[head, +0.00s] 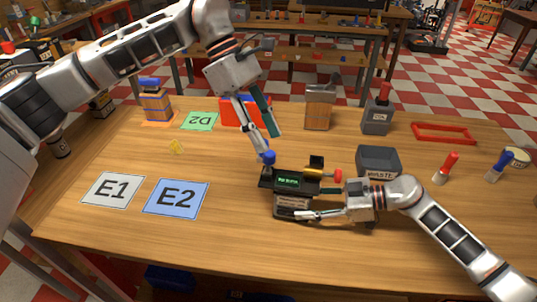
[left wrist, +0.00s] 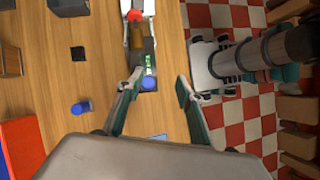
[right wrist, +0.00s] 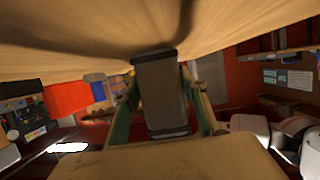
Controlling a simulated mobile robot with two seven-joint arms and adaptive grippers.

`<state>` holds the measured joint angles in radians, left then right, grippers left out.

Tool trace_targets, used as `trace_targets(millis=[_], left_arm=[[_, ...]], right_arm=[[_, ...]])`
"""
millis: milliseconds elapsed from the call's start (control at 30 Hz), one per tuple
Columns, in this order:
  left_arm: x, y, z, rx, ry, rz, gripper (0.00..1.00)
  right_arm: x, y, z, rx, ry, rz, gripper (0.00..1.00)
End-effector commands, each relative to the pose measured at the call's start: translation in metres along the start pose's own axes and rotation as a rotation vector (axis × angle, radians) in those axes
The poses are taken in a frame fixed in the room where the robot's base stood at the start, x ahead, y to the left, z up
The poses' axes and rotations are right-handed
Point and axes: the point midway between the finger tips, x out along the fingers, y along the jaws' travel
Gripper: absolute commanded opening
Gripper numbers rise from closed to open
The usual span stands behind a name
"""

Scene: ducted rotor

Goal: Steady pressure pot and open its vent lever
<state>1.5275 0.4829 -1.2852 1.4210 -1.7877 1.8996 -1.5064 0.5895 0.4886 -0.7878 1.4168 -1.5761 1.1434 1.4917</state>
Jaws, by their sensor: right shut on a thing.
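The pressure pot (head: 291,204) stands near the middle of the table, dark and boxy with a green display. On top are a blue knob (head: 268,157), a yellow lever (head: 312,173) and a red knob at its right end. My right gripper (head: 308,214) is shut on the pot's body, low at its front; the right wrist view shows the grey body (right wrist: 160,95) between the fingers. My left gripper (head: 270,147) points down above the pot's left end, by the blue knob. In the left wrist view its fingers are apart with nothing between them, and the blue knob (left wrist: 148,83) lies near the left fingertip.
A grey bin (head: 378,162) stands just right of the pot, with red-handled (head: 447,168) and blue-handled (head: 497,166) items farther right. A red bin (head: 236,111) and several boxes stand behind. Flat cards E1 (head: 113,190) and E2 (head: 176,199) lie left; the front table is clear.

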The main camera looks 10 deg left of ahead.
Motion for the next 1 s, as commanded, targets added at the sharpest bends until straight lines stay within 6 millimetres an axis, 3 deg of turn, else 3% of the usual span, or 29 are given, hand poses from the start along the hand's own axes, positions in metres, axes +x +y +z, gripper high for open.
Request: trace_targets(millis=[33, 133, 333, 467, 800, 1000], left_arm=[[-0.016, 0.004, -0.004, 0.008, 0.042, 0.022, 0.37], [-0.037, 0.009, -0.012, 0.015, 0.101, 0.046, 0.37], [-0.050, 0.011, -0.018, 0.020, 0.147, 0.064, 0.37], [-0.036, 0.012, -0.021, 0.020, 0.147, 0.061, 0.37], [0.028, 0.016, -0.029, 0.019, 0.145, 0.061, 0.37], [0.054, 0.018, -0.033, 0.019, 0.145, 0.063, 0.37]], right_arm=[[0.000, 0.000, 0.000, 0.000, 0.001, 0.000, 0.23], [0.000, 0.000, 0.000, 0.000, 0.001, 0.000, 0.23], [0.000, 0.000, 0.000, 0.000, 0.001, 0.000, 0.23], [0.000, 0.000, 0.000, 0.000, 0.001, 0.000, 0.23], [0.000, 0.000, -0.001, 0.000, 0.001, 0.000, 0.23], [0.000, 0.000, -0.001, 0.000, 0.001, 0.000, 0.23]])
